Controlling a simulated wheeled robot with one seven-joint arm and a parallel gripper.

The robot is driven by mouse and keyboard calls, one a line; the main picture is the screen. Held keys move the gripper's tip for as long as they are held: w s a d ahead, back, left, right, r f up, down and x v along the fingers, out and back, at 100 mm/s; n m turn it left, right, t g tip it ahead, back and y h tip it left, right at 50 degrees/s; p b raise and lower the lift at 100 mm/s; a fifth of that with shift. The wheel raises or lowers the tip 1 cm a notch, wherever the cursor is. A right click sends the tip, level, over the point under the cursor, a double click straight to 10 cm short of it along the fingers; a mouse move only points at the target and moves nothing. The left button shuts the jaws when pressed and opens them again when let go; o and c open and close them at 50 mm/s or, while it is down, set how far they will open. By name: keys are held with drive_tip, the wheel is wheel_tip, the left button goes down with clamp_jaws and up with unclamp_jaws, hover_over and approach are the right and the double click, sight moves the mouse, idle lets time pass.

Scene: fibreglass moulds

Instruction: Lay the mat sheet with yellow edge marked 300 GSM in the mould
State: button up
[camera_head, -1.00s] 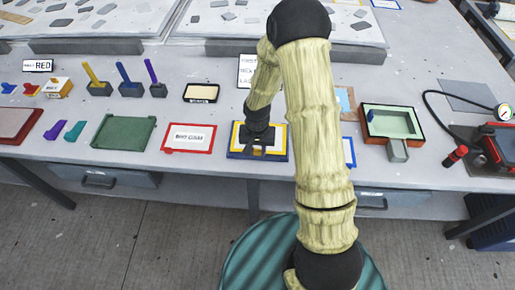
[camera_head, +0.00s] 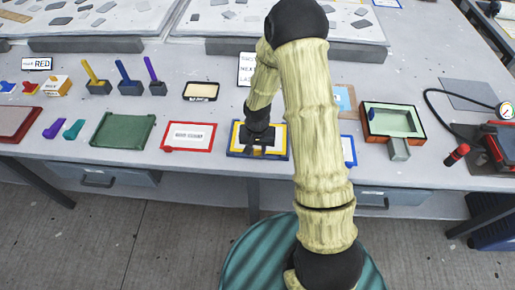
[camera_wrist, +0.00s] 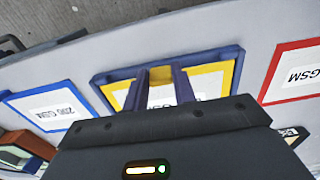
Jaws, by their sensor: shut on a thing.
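The yellow-edged mat sheet (camera_head: 279,150) lies in a blue-rimmed tray at the front of the bench. In the wrist view the sheet (camera_wrist: 216,82) has a white label, but the fingers hide most of its print. My gripper (camera_head: 265,148) is down at the sheet. In the wrist view its two fingers (camera_wrist: 160,78) are closed on a yellow part at the sheet's edge. The sheet appears still flat in its tray. An orange-sided box with a pale green inside (camera_head: 398,124) stands to the right, possibly the mould; a dark green tray (camera_head: 122,131) lies left.
A red-edged sheet (camera_head: 188,136) lies just left. A blue-edged sheet (camera_head: 349,150) lies right, partly behind my arm; it also shows in the wrist view (camera_wrist: 45,110). Coloured brushes or tools in holders (camera_head: 127,86) stand at the back left. A red pump with a gauge (camera_head: 500,140) is far right.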

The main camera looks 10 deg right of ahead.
drive_tip(key=shift+f, duration=0.2)
idle(0.5)
drive_tip(key=o, duration=1.1)
drive_tip(key=shift+c, duration=0.2)
drive_tip(key=shift+r, duration=0.15)
wheel_tip(320, 180, up, 17)
drive_tip(key=shift+b, duration=0.4)
drive_tip(key=shift+s, duration=0.1)
drive_tip(key=shift+r, duration=0.1)
drive_tip(key=s+d+r+n+t, duration=0.1)
drive_tip(key=s, duration=0.5)
drive_tip(key=s+d+r+n+t, duration=0.1)
drive_tip(key=s+n, duration=0.1)
drive_tip(key=s, duration=0.5)
drive_tip(key=shift+d+n+t, duration=0.3)
drive_tip(key=shift+f, duration=0.1)
